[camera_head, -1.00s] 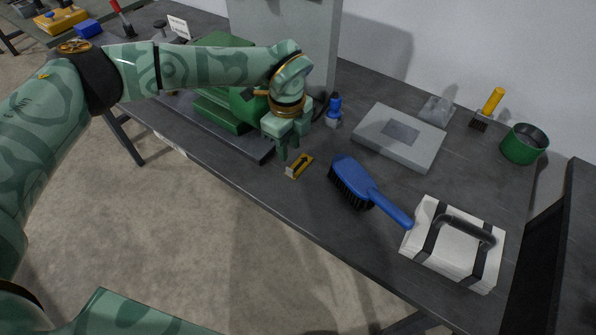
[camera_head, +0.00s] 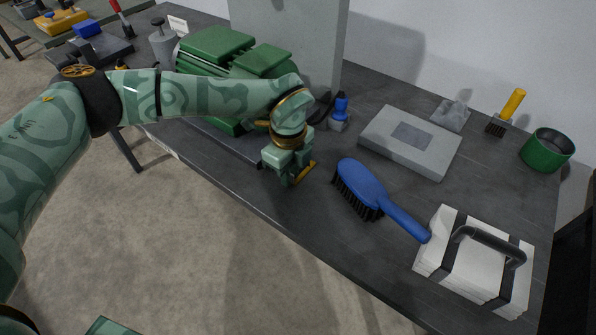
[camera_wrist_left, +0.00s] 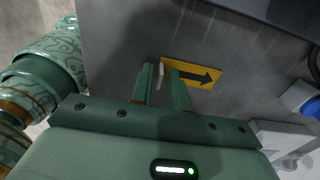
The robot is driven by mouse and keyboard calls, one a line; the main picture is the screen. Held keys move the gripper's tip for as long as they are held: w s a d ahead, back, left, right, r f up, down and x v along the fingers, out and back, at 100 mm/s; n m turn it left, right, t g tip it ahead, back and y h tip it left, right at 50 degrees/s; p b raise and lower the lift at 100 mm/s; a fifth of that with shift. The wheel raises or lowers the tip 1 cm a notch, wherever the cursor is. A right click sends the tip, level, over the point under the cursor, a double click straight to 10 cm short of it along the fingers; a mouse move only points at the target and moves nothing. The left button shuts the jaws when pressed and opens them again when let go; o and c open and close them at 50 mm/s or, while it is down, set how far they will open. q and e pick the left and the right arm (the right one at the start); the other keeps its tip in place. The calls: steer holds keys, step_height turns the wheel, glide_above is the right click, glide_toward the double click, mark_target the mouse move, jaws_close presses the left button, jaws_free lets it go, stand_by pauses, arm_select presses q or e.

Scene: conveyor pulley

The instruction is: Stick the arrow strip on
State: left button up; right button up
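The arrow strip (camera_head: 304,172) is a small yellow label with a black arrow, lying on the dark table near its front edge. In the left wrist view the strip (camera_wrist_left: 200,75) lies flat, arrow pointing right, with a pale upright edge at its left end. My left gripper (camera_head: 288,181) is lowered over the strip and hides much of it in the head view. In the left wrist view the two fingers (camera_wrist_left: 163,72) are spread, with the pale edge between them; contact cannot be told. My right gripper is not in view.
A green machine (camera_head: 218,48) stands behind my left arm, beside a grey panel (camera_head: 285,40). Bare table lies in front of the brush.

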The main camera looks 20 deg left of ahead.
arm_select(q)
jaws_close()
steer(key=shift+r, duration=0.15)
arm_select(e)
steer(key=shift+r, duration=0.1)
arm_select(q)
steer(key=shift+r+p, duration=3.15)
steer(key=shift+r, duration=0.7)
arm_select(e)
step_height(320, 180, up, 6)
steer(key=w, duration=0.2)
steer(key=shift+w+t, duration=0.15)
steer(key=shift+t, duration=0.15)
